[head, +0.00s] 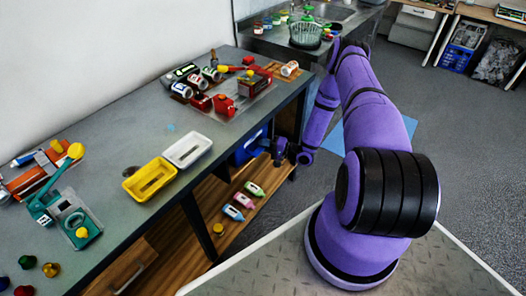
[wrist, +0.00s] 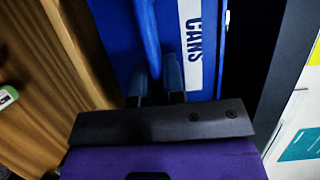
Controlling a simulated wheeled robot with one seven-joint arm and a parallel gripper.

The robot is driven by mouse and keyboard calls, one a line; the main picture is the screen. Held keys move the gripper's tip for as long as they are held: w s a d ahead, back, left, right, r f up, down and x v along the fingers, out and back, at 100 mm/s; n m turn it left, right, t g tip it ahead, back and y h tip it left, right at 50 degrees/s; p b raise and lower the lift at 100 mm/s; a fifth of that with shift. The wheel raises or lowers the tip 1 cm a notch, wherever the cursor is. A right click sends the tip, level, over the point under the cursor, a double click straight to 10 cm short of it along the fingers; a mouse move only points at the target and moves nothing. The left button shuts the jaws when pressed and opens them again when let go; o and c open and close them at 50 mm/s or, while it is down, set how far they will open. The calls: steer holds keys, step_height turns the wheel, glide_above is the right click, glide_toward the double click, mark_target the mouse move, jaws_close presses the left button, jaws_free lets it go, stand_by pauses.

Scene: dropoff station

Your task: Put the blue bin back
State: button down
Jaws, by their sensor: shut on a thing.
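The blue bin (head: 246,150) sits in the shelf space under the grey worktop, toward its far end. Only part of it shows in the head view, below the worktop edge. In the wrist view the blue bin (wrist: 118,40) fills the upper middle, with a white label reading "CANS" and a raised blue bar running toward my fingers. My gripper (head: 279,152) is at the bin's right side in the head view. In the wrist view my gripper (wrist: 158,84) is shut on that bar of the bin. The bin's underside is hidden.
The wooden lower shelf (head: 195,225) holds several small bottles (head: 243,201) in front of the bin. A yellow tray (head: 149,180) and a white tray (head: 187,150) stand on the worktop above. A dark upright (wrist: 278,60) is close at the bin's right in the wrist view.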

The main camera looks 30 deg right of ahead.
mark_target(254, 149)
steer(key=shift+w, duration=0.2)
steer(key=shift+a+f, duration=0.1)
steer(key=shift+f, duration=1.75)
steer(key=c, duration=1.2)
jaws_free()
steer(key=v, duration=1.2)
